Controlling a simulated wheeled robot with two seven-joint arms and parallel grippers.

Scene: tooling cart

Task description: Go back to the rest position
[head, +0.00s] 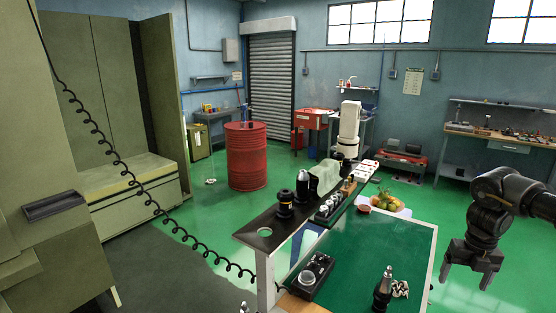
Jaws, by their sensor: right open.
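My right gripper (466,282) is at the right side of the head view, with its fingers pointing down. It is open, with nothing between its fingers. It hangs to the right of the green-topped cart (385,245), apart from it, over the green floor. My left gripper is not in view.
The cart's dark shelf (262,232) carries black tool holders (284,204) and a grey-green cloth (325,177). A black tray (310,276) and a dark tool holder (383,290) are on the green top. A fruit plate (402,211) is at its far end. A red barrel (247,157) stands behind.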

